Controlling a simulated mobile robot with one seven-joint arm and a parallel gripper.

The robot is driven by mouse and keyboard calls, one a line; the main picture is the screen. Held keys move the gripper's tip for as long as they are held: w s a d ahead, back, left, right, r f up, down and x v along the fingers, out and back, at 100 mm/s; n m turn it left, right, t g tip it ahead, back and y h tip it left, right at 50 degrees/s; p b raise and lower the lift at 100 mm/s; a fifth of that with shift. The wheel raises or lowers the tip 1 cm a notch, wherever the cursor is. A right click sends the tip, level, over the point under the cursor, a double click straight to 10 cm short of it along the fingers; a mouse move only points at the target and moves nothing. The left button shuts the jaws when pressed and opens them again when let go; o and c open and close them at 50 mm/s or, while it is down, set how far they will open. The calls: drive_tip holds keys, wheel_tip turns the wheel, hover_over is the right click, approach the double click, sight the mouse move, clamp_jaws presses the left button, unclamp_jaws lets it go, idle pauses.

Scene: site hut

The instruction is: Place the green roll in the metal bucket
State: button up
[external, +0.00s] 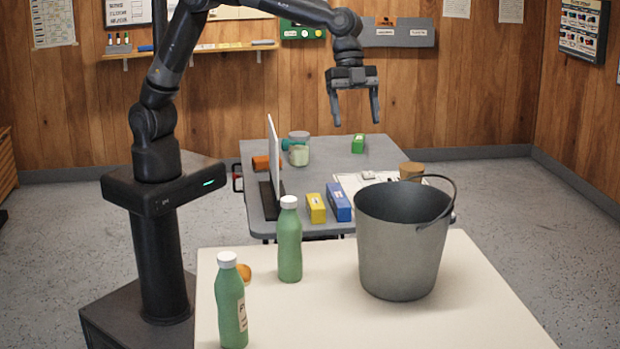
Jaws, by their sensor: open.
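The metal bucket (390,252) stands upright on the near cream table, its handle leaning to the right; its floor is hidden from this angle. A small green block-like item (358,146) with a pale mark lies near the back of the grey table. A teal-green, roll-like piece (290,144) lies beside the clear jar; I cannot tell for sure which of the two is the green roll. My gripper (355,122) is open and empty, fingers pointing down. In the picture it is just above the green block-like item, apart from it.
Two green bottles (289,245) with white caps stand on the cream table (320,315), left of the bucket. The grey table (395,150) holds an upright white panel (273,150), a jar (299,157), yellow (315,208) and blue (338,203) boxes, and a brown pot (411,170).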

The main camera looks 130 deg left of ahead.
drive_tip(key=s+d+r+n, duration=0.1)
drive_tip(key=s+d+r, duration=0.15)
drive_tip(key=s, duration=0.55)
drive_tip(key=s+d+r+n+y, duration=0.1)
drive_tip(key=s+r+n, duration=0.15)
drive_tip(key=s, duration=0.45)
drive_tip(key=s+d+r, duration=0.2)
drive_tip(key=s+r, duration=0.1)
drive_tip(key=s, duration=0.5)
drive_tip(key=s+f+n+t, duration=0.1)
drive_tip(key=s+f+n, duration=0.1)
drive_tip(key=s, duration=0.7)
drive_tip(key=s+f+n+t+y, duration=0.1)
drive_tip(key=s+f, duration=0.3)
drive_tip(key=s, duration=0.5)
drive_tip(key=shift+s+d+f+n+y, duration=0.2)
drive_tip(key=shift+d+f+n+y, duration=0.05)
drive_tip(key=shift+d+n+y, duration=0.1)
